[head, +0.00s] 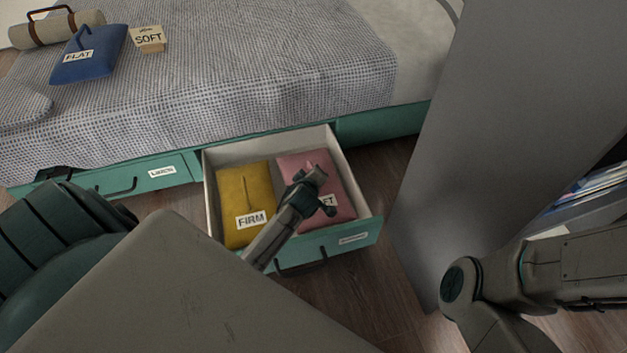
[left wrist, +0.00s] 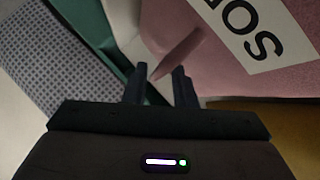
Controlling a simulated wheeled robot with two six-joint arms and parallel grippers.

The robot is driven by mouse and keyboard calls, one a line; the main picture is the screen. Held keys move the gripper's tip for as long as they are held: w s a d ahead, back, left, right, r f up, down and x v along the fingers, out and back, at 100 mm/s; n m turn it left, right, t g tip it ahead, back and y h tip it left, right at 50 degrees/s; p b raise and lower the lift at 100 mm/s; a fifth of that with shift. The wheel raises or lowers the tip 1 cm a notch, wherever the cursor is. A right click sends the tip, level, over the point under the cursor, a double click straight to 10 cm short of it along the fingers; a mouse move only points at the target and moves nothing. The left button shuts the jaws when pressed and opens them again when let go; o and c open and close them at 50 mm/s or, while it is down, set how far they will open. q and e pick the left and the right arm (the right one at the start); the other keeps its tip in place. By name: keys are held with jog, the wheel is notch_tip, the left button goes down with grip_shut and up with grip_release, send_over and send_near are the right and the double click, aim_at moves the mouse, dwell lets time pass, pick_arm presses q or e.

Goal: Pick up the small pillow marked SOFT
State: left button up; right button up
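The pink pillow marked SOFT (head: 340,190) lies in the right half of the open drawer, its label partly hidden by my left gripper. My left gripper (head: 318,178) is over this pillow. In the left wrist view, its two fingers (left wrist: 160,72) are apart, with the pillow's pink tab (left wrist: 178,57) showing between and beyond their tips. I cannot tell whether they touch it. The pink pillow and part of its label (left wrist: 240,30) fill the upper right there. My right arm is at the lower right of the head view; its gripper is out of the picture.
A yellow pillow marked FIRM (head: 233,192) lies beside it in the drawer (head: 215,162). On the bed (head: 250,70) are a blue pillow marked FLAT (head: 85,66), a small SOFT sign (head: 149,40) and a beige roll (head: 40,32). A grey panel (head: 490,130) stands right of the drawer.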

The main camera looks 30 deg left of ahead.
pick_arm(q)
jog(key=shift+w+f, duration=0.1)
jog(key=shift+w, duration=0.05)
grip_shut()
dwell(0.4)
